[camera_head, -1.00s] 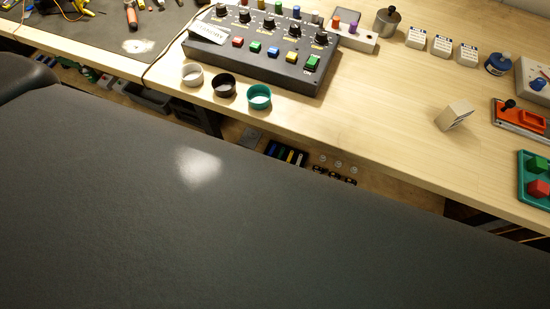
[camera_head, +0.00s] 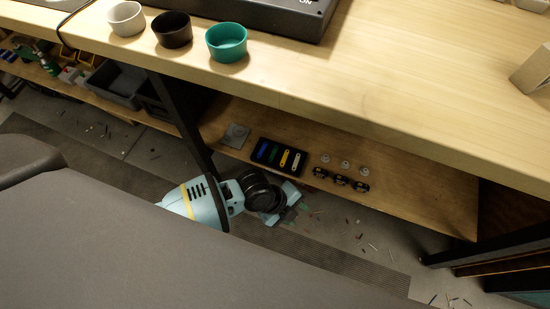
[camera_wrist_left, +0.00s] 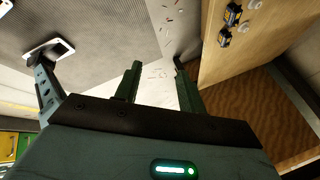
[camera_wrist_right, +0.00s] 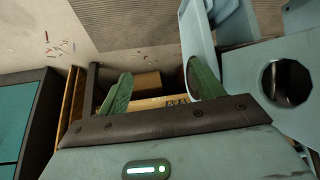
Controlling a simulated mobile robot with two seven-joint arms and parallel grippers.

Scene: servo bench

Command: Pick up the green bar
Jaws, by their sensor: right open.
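The green bar (camera_head: 273,154) lies in a black tray (camera_head: 252,164) on the lower shelf, between a blue bar (camera_head: 263,150) and a yellow bar (camera_head: 285,158). A white bar (camera_head: 296,161) is at the tray's right end. My left gripper (camera_head: 298,208) is in front of and below the shelf edge in the head view, apart from the tray. In the left wrist view its fingers (camera_wrist_left: 158,72) are apart with nothing between them. My right gripper (camera_wrist_right: 159,72) is open and empty in the right wrist view, and hidden in the head view. Neither wrist view shows the green bar.
The bench top (camera_head: 400,90) overhangs the shelf (camera_head: 415,205). Grey rings (camera_head: 345,164) and black parts (camera_head: 341,181) lie right of the tray; a grey plate (camera_head: 236,136) lies left. A dark bench leg (camera_head: 180,115) stands left. White, black and teal cups (camera_head: 227,43) stand above.

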